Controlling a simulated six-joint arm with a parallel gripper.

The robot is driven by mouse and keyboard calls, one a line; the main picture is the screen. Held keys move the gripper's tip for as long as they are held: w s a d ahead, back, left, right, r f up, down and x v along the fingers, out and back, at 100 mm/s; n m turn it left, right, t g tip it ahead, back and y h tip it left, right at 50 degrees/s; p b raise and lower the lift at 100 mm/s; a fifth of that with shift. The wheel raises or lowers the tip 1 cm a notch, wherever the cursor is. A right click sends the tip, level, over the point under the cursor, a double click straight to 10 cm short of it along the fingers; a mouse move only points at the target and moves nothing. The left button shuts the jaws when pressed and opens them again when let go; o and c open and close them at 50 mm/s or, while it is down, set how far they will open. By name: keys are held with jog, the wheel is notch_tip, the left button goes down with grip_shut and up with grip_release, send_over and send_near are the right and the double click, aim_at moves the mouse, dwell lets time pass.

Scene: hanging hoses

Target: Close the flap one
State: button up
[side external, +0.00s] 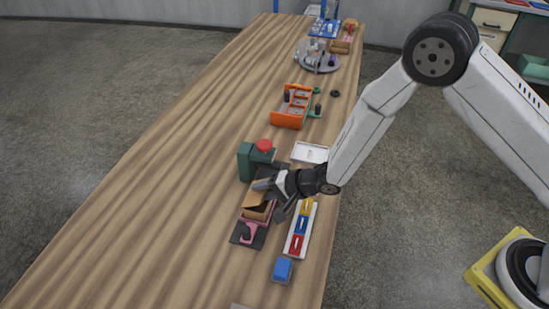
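A small brown cardboard box (258,213) stands on the wooden table, on a dark base with a pink piece at its near end. A tan flap (254,200) at its top looks raised and tilted. My gripper (268,194) is right at the box's upper right side, with its dark fingers over or beside the flap. The fingers hide part of the box. Whether they touch the flap, and how far apart they are, is too small to tell.
A dark green block with a red button (264,146) stands just behind the box. A white strip with coloured blocks (300,231) and a blue block (283,270) lie to the right. An orange crate (291,115) is farther back. The table's left side is clear.

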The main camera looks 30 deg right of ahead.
grip_shut()
jog(key=shift+s+d+f+t+y, duration=0.1)
jog(key=shift+f+t+y, duration=0.2)
jog(key=shift+t+y, duration=0.1)
dwell(0.5)
jog(key=shift+s+d+f+t+y, duration=0.15)
jog(key=shift+f+t+y, duration=0.15)
jog(key=shift+t+y, duration=0.2)
grip_release()
jog(key=shift+r, duration=0.15)
dwell(0.4)
